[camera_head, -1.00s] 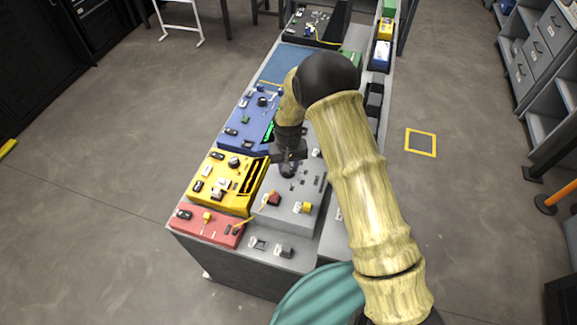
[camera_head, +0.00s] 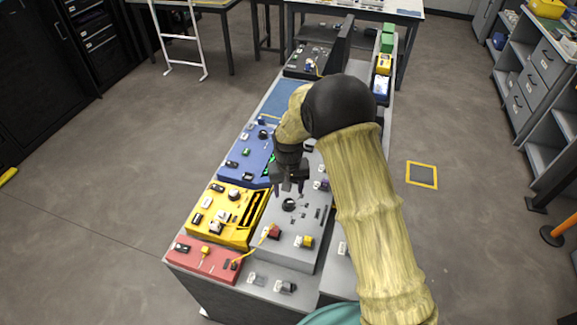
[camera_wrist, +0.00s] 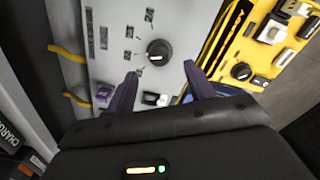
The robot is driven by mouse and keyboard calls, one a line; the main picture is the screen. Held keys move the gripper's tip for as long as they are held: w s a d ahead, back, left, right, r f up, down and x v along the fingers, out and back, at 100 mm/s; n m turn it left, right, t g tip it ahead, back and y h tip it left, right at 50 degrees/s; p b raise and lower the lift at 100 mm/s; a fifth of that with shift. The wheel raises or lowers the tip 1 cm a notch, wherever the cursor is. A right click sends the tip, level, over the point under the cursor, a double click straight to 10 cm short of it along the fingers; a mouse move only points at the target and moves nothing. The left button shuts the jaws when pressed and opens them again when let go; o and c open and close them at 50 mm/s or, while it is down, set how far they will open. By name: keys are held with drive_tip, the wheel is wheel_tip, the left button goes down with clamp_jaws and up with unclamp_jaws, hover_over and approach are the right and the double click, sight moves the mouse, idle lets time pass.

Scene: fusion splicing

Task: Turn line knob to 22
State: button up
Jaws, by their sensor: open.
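A round black knob (camera_wrist: 159,52) with a light pointer mark stands on the grey panel (camera_wrist: 110,62) in the wrist view. In the head view the knob (camera_head: 289,204) sits on the grey panel (camera_head: 283,246) to the right of the yellow panel. In the head view my gripper (camera_head: 290,188) hangs just behind the knob.
A yellow panel (camera_head: 226,230) with a knob and switches stands left of the grey panel. A red panel (camera_head: 212,265) is in front, a blue panel (camera_head: 235,170) behind. A yellow cable (camera_head: 255,248) runs between the red and grey panels. Small connectors stand near the knob.

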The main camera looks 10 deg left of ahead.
sight(289, 202)
wheel_tip(289, 202, up, 12)
drive_tip(key=b, duration=0.2)
drive_tip(key=shift+w+f, duration=0.15)
drive_tip(key=shift+f, duration=0.1)
drive_tip(key=s+d+r+m+t, duration=0.15)
drive_tip(key=s+d, duration=0.35)
drive_tip(key=d, duration=0.9)
drive_tip(key=s+d+m+t, duration=0.1)
drive_tip(key=s+d+m, duration=0.1)
drive_tip(key=s+d, duration=0.9)
drive_tip(key=shift+s, duration=0.8)
drive_tip(key=shift+c, duration=0.2)
drive_tip(key=c, duration=0.3)
drive_tip(key=shift+a, duration=0.2)
drive_tip(key=shift+c, duration=0.2)
